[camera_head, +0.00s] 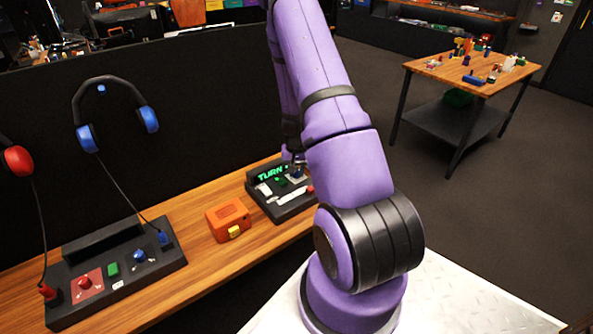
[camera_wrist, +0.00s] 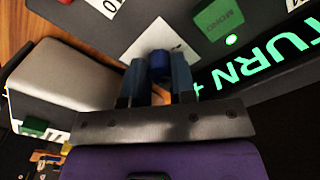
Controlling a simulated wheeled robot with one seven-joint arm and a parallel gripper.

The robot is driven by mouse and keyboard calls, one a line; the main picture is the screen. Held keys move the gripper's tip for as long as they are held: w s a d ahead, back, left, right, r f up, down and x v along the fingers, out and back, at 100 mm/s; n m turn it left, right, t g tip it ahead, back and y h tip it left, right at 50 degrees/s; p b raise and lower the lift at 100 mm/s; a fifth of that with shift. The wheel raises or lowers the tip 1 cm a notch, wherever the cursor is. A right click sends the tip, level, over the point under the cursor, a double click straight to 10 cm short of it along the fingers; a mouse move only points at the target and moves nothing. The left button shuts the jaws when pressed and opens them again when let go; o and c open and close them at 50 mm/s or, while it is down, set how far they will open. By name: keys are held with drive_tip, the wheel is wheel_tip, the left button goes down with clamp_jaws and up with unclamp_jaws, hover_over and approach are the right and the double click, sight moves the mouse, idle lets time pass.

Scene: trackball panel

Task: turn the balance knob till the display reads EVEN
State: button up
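The right panel (camera_head: 268,210) stands on the wooden bench, with a lit green display (camera_head: 272,172) that reads TURN. In the wrist view the display (camera_wrist: 262,68) shows TURN and a cut-off mark after it. A blue knob (camera_wrist: 160,66) on a pale plate (camera_wrist: 152,40) sits between the two fingers of my gripper (camera_wrist: 159,72). The fingers lie close against both its sides, and my gripper looks shut on it. In the head view my arm mostly hides the gripper and the knob.
A green MONO button (camera_wrist: 218,20) with a lit green lamp is near the knob. An orange box (camera_head: 228,219) sits left of the panel. Another panel (camera_head: 115,272) with red, green and blue controls is further left, below headphones (camera_head: 88,137). A side table (camera_head: 470,75) stands apart behind.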

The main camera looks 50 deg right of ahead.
drive_tip(key=shift+c, duration=1.1)
drive_tip(key=shift+m, duration=3.6)
drive_tip(key=o, duration=0.9)
